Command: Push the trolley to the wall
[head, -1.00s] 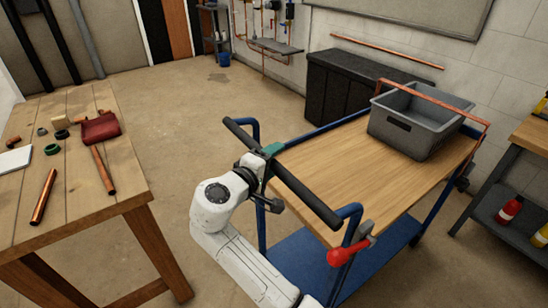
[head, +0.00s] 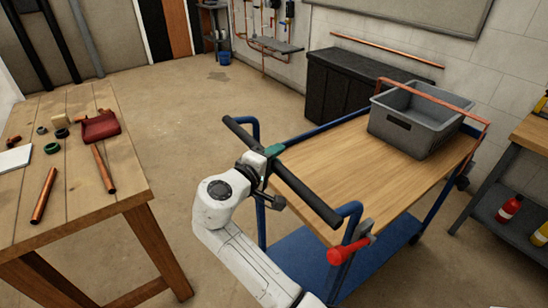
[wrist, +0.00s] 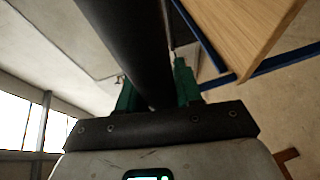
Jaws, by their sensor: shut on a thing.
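The trolley has a blue tube frame, a wooden top (head: 345,172), a blue lower shelf (head: 325,268) and a black push handle (head: 305,193) at its near left end. My gripper (head: 268,153) is shut on the middle of this handle. In the wrist view the green fingers (wrist: 158,92) sit on either side of the black bar (wrist: 125,40). A red-knobbed lever (head: 340,254) sticks out at the trolley's near corner. The wall (head: 455,65) stands at the back right, beyond the trolley.
A grey crate (head: 405,135) sits on the trolley's far end, by a copper pipe frame (head: 455,103). A black chest (head: 345,85) stands against the wall. A workbench (head: 130,185) is at left, a shelf unit (head: 500,180) at right. Floor (head: 190,110) behind the workbench is clear.

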